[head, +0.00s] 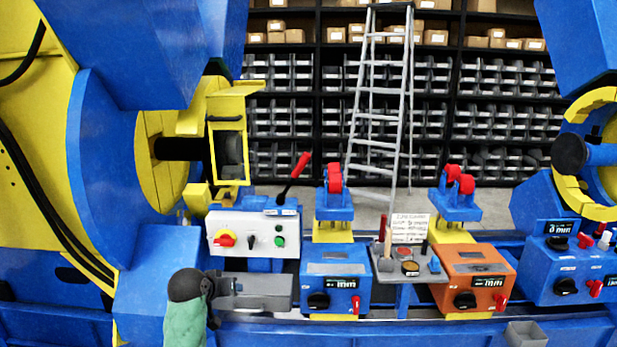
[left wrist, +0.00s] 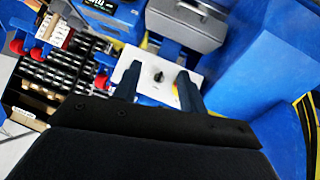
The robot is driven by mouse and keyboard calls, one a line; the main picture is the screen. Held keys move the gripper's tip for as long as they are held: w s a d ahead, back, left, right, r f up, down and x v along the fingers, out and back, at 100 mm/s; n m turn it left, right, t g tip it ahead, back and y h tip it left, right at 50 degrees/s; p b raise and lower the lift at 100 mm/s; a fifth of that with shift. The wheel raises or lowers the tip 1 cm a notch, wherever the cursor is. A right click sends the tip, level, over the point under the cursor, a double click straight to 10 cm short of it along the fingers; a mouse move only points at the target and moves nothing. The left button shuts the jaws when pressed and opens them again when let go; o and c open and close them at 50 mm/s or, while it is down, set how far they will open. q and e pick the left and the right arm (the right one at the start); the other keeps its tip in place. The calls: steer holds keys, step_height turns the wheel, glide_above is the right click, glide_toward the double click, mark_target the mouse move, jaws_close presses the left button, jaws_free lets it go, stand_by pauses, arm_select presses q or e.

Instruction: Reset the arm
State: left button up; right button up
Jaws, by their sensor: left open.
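My left gripper (head: 228,284) is low at left of centre in the head view, below the white control box (head: 254,234) and beside a grey box (head: 265,291). In the left wrist view the two dark fingers of my left gripper (left wrist: 160,82) stand apart with nothing between them. They point towards the white control box (left wrist: 150,62), whose black knob and yellow-red switch show between the fingers. I cannot tell the gap from fingertips to box. The control box also carries a green button. My right gripper is not in view.
A red-handled lever (head: 294,178) rises behind the control box. Blue (head: 335,270) and orange (head: 474,262) control units stand along the blue bench. Large blue and yellow positioner parts (head: 110,180) fill the left. A ladder (head: 378,100) leans before shelves of bins.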

arm_select(q)
steer(key=s+d+f+m+g+p, duration=0.1)
steer(key=s+f, duration=0.5)
steer(key=s, duration=1)
steer(key=s+d+f+g+p, duration=0.1)
steer(key=s+d+f+g, duration=0.3)
steer(key=s, duration=1.2)
steer(key=s+d+f+m+g+p, duration=0.1)
steer(key=s+d+f+g+p, duration=0.1)
steer(key=s+f, duration=0.7)
steer(key=s+d, duration=0.1)
steer(key=s, duration=0.6)
steer(key=shift+s+d+f+m+y, duration=0.2)
steer(key=shift+s+m+y, duration=0.1)
steer(key=shift+y, duration=0.1)
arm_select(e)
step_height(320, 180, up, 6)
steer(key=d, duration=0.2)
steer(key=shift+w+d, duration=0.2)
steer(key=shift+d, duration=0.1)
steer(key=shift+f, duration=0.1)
arm_select(q)
steer(key=shift+a, duration=0.1)
steer(key=shift+c, duration=0.4)
